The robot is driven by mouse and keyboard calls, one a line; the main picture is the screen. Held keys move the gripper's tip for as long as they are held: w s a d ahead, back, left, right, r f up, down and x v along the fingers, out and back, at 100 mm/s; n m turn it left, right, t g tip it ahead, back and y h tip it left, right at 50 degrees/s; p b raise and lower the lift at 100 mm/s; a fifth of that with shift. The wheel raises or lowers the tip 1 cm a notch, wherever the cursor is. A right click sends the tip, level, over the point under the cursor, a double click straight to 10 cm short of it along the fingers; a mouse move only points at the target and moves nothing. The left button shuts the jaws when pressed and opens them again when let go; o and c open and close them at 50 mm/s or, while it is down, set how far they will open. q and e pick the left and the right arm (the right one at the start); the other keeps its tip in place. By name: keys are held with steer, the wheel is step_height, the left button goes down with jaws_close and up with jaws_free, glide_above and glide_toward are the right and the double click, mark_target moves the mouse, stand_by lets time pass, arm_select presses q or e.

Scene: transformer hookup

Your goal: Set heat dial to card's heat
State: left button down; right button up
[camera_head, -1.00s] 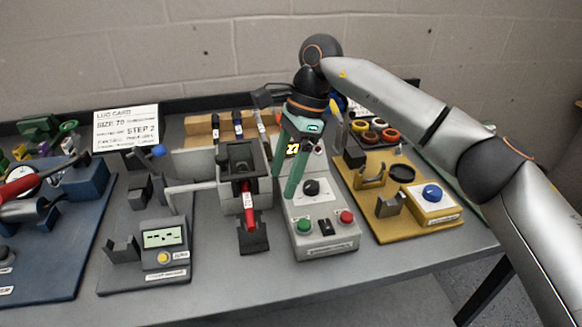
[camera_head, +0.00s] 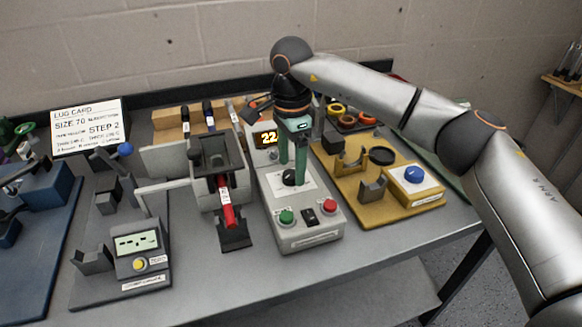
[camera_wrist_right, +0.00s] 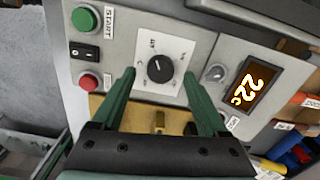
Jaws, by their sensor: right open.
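The heat dial is a black knob (camera_head: 292,177) on a white scale plate of the grey control box (camera_head: 310,235). In the right wrist view the dial (camera_wrist_right: 160,68) sits between and beyond the fingertips, its white mark pointing toward the upper left. My right gripper (camera_head: 291,170) is open above the dial, fingers pointing down; the wrist view shows its two green fingers (camera_wrist_right: 160,78) apart with nothing between them. The orange display (camera_wrist_right: 252,88) reads 22 C. The lug card (camera_head: 88,127) shows "SIZE 70" and "STEP 2"; its smaller lines are not legible. My left gripper is not in view.
The box also carries a green START button (camera_head: 286,217), a black rocker switch (camera_head: 309,216) and a red button (camera_head: 329,206). A yellow fixture board (camera_head: 395,200) stands right of it. A press with a red-handled piece (camera_head: 228,215) stands left.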

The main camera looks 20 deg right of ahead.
steer(key=shift+f, duration=0.75)
steer(key=shift+c, duration=0.4)
jaws_close()
